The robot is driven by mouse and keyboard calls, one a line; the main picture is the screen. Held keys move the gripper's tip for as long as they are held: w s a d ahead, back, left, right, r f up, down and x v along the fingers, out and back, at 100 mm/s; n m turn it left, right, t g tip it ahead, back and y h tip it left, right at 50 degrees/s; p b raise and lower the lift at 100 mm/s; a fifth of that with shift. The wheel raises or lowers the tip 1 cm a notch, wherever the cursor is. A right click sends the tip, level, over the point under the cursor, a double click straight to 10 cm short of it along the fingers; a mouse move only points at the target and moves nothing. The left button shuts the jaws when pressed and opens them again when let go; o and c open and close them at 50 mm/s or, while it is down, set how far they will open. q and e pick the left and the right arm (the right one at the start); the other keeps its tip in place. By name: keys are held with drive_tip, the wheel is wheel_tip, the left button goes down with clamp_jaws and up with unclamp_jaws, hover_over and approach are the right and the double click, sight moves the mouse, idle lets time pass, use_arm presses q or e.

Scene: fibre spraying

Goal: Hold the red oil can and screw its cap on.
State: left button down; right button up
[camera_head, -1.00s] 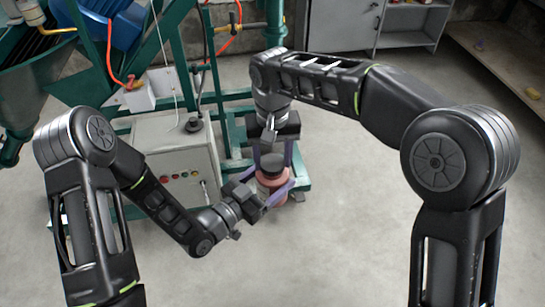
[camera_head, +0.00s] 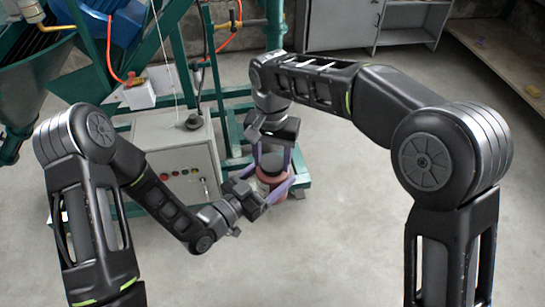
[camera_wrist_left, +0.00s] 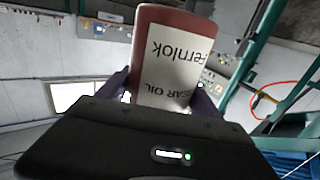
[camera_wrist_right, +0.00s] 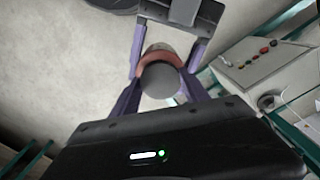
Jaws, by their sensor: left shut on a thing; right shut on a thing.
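The red oil can (camera_head: 272,183) is held upright in front of the green machine. Its white label with printed text shows in the left wrist view (camera_wrist_left: 172,62). My left gripper (camera_head: 272,188) is shut on the can's body from the left side. The dark round cap (camera_wrist_right: 160,80) sits at the top of the can in the right wrist view. My right gripper (camera_wrist_right: 165,88) reaches down from above with its purple fingers on both sides of the cap and is shut on it. The thread under the cap is hidden.
A grey control box (camera_head: 180,160) with coloured buttons stands left of the can. The green machine frame (camera_head: 235,135) is close behind. A grey cabinet (camera_head: 345,25) stands at the back. The floor (camera_head: 340,230) at the right front is clear.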

drive_tip(key=m, duration=0.5)
drive_tip(key=shift+a+m, duration=0.1)
drive_tip(key=shift+m, duration=0.3)
drive_tip(key=m, duration=0.8)
drive_tip(key=shift+w, duration=0.1)
drive_tip(key=m, duration=0.6)
drive_tip(key=shift+w, duration=0.1)
drive_tip(key=m, duration=0.5)
drive_tip(key=shift+m, duration=0.4)
drive_tip(key=m, duration=0.1)
drive_tip(key=f+m, duration=0.1)
drive_tip(key=m, duration=0.1)
drive_tip(key=shift+s+d+f+m, duration=0.15)
drive_tip(key=shift+s+d+m, duration=0.1)
drive_tip(key=shift+m, duration=0.15)
drive_tip(key=shift+w+m, duration=0.1)
drive_tip(key=shift+m, duration=0.4)
drive_tip(key=shift+w+a+r+m, duration=0.1)
drive_tip(key=shift+w+r+m, duration=0.05)
drive_tip(key=shift+r+m, duration=0.3)
